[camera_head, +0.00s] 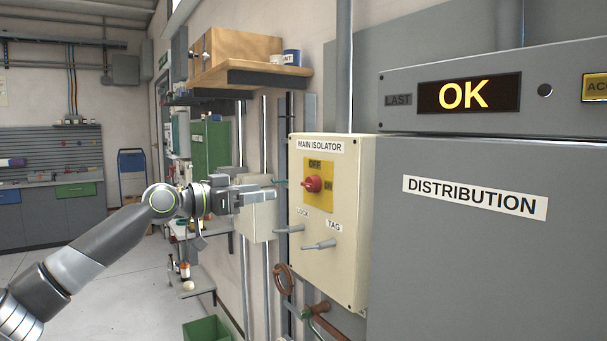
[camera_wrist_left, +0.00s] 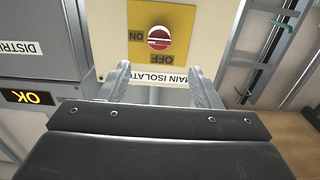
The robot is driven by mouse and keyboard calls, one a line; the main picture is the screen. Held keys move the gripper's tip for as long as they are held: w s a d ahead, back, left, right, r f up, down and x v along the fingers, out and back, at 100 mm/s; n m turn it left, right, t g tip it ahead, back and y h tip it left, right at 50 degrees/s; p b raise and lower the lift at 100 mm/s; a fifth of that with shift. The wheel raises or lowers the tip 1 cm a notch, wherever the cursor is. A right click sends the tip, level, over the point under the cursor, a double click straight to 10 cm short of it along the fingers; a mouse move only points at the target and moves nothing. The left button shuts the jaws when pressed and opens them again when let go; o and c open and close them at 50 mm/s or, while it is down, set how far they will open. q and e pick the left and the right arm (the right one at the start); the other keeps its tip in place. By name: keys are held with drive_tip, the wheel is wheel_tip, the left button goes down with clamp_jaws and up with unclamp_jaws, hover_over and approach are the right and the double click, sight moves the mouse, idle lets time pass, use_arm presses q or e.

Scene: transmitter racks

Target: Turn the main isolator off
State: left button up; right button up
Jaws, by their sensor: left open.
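The main isolator is a cream wall box (camera_head: 353,215) labelled MAIN ISOLATOR. Its red rotary knob (camera_head: 313,184) sits on a yellow plate (camera_head: 326,203) marked OFF at the top and ON at the right. In the left wrist view, which is upside down, the knob (camera_wrist_left: 159,38) shows a pale bar lying roughly sideways, in line with ON. My left gripper (camera_head: 272,190) is open and empty, to the left of the box front and apart from the knob. Its two fingers (camera_wrist_left: 163,84) frame the label below the knob in the wrist view. My right gripper is not in view.
Two metal pegs, LOCK (camera_head: 289,229) and TAG (camera_head: 319,245), stick out below the knob. A grey DISTRIBUTION cabinet (camera_head: 480,260) with a lit OK display (camera_head: 468,95) stands at the right. A wooden shelf (camera_head: 250,75) hangs above left.

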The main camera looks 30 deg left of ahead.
sight(305, 186)
use_arm(q)
drive_tip(key=p+x, duration=0.3)
drive_tip(key=x, duration=0.2)
drive_tip(key=p+x, duration=0.4)
drive_tip(key=x, duration=0.2)
drive_tip(key=shift+w+d+r, duration=0.1)
drive_tip(key=shift+d+r, duration=0.05)
drive_tip(key=shift+r, duration=0.1)
drive_tip(key=shift+w+d+f+p, duration=0.2)
drive_tip(key=shift+w+d+p, duration=0.05)
drive_tip(key=shift+w+p, duration=0.25)
drive_tip(key=c, duration=1)
